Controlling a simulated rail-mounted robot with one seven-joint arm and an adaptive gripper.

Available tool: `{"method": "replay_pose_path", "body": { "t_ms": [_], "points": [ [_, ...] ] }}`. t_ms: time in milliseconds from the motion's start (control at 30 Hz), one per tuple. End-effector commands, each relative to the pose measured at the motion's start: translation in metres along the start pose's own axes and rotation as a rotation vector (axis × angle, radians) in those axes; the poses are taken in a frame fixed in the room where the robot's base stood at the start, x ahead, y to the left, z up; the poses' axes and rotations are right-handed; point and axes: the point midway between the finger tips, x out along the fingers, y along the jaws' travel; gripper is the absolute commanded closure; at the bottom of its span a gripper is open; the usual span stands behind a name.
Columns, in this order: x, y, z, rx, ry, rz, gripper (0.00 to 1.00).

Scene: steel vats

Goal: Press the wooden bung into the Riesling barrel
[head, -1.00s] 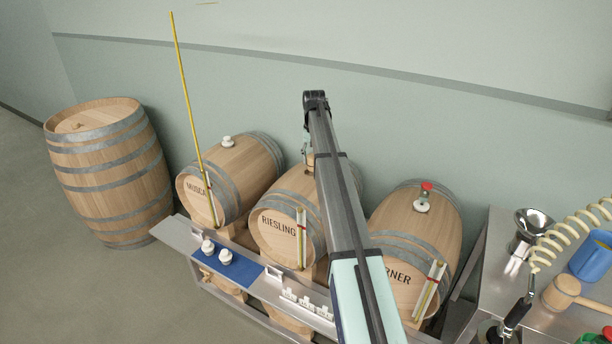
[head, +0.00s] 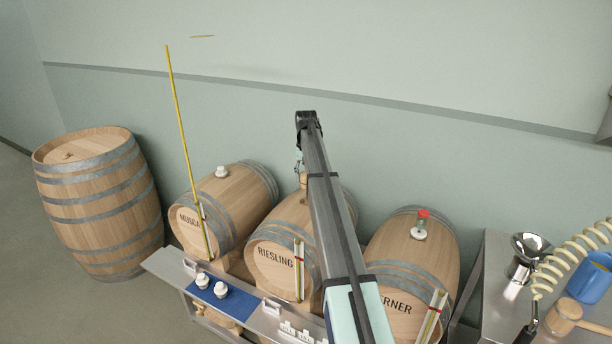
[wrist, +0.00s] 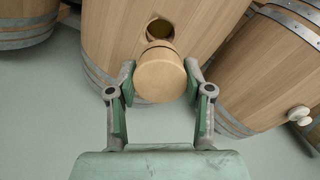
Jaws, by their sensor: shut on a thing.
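The Riesling barrel (head: 275,255) lies on its side in the middle of the row, its name on the front head. In the wrist view its dark round bung hole (wrist: 158,27) is open in the staves (wrist: 105,35). My gripper (wrist: 160,88) is shut on the pale wooden bung (wrist: 159,76), with one finger on each side. The bung appears apart from the hole and just short of it in the wrist view. In the head view my gripper (head: 300,168) is over the barrel top, partly hidden by my arm; the bung (head: 303,181) shows small below it.
The Muscat barrel (head: 227,205) with a white bung lies left; another barrel (head: 408,250) with a red-topped bung lies right. A thin yellow rod (head: 180,130) rises at the left. A steel shelf (head: 170,267) runs in front. Wall space behind is clear.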

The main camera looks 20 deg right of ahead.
Motion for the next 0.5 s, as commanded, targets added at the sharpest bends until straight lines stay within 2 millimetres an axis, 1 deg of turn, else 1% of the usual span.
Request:
{"method": "replay_pose_path", "body": {
  "t_ms": [500],
  "points": [
    [0.035,0.0,0.0,0.0,0.0,0.0,0.83]
  ]
}}
